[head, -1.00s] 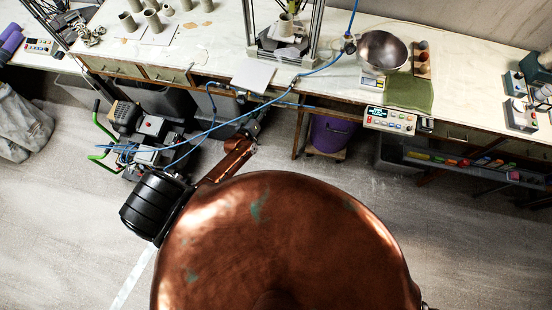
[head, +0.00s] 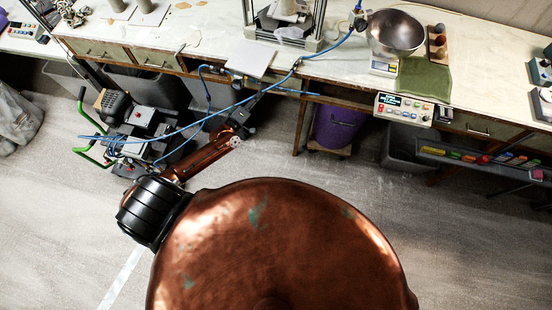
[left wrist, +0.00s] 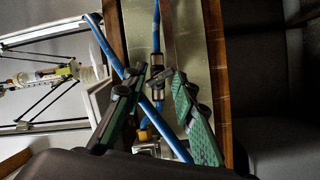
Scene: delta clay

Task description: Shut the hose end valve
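A blue hose (left wrist: 156,25) runs into a metal valve fitting (left wrist: 157,63) at the bench front in the left wrist view. A dark lever-like piece shows at the fitting, between my fingertips. In the head view the fitting (head: 237,79) is small at the bench's front edge, and its lever position cannot be told. My left gripper (left wrist: 160,78) has green-padded fingers spread apart around that spot, with gaps visible; contact cannot be told. In the head view my left gripper (head: 254,92) is at the bench edge, partly behind hose. My right gripper is not in view.
Another blue hose length (left wrist: 128,75) crosses diagonally by the fingers. A compressor-like machine (head: 140,125) with green handles stands left of my arm. The bench (head: 340,62) carries a metal bowl (head: 397,32) and a control box (head: 403,108). A purple bin (head: 333,127) stands underneath.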

